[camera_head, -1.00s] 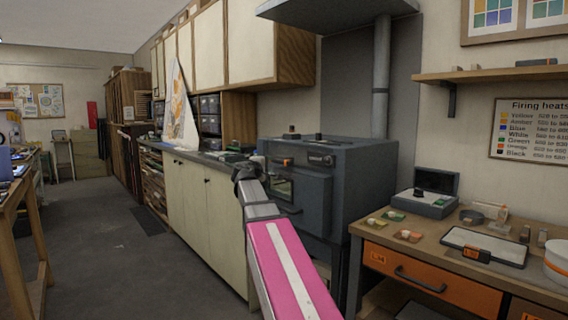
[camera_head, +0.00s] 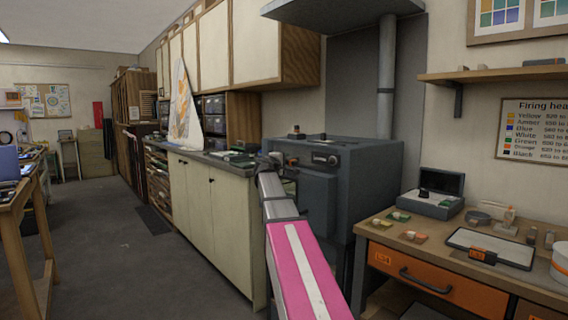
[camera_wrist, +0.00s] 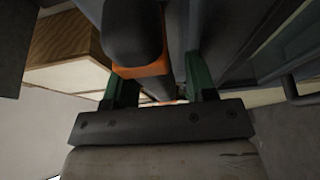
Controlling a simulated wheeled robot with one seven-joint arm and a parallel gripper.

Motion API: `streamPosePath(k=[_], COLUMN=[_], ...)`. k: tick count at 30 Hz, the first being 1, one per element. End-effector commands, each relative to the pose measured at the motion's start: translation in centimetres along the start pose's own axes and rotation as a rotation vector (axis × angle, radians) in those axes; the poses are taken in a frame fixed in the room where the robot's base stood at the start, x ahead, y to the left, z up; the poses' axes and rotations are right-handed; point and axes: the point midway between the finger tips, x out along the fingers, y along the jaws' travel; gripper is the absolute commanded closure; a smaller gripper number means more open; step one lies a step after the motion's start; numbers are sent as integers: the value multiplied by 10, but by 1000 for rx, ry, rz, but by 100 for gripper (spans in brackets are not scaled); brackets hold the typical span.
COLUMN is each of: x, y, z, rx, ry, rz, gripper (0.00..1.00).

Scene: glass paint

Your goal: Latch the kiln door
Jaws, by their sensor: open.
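The dark grey kiln (camera_head: 365,165) stands between the cabinets and the workbench. Its front door (camera_head: 316,200) looks closed or nearly so, but my arm hides much of it. A small orange part (camera_head: 292,161) shows high on the kiln front, close to my gripper (camera_head: 272,158). In the wrist view, my gripper (camera_wrist: 160,86) is open, with its green fingers apart. A thick dark bar with an orange band (camera_wrist: 150,70), seemingly the latch lever, lies at or between the fingers. I cannot tell whether they touch it.
A long counter (camera_head: 215,162) with cream cabinets runs left of the kiln. A workbench (camera_head: 425,248) with an orange drawer and small items stands at right. A hood (camera_head: 335,12) and flue pipe are above. The floor (camera_head: 110,255) at left is clear.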

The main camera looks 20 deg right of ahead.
Motion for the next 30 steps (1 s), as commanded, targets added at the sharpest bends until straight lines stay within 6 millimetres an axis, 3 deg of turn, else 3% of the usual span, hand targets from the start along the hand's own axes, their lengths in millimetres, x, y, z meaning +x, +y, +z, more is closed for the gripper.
streamPosePath(k=[4, 9, 20, 30], x=[0, 0, 0, 0], y=[0, 0, 0, 1], z=[0, 0, 0, 0], rx=[0, 0, -34, -240], ry=[0, 0, -2, -3], rz=[0, 0, -15, -100], gripper=[49, 100, 100, 100])
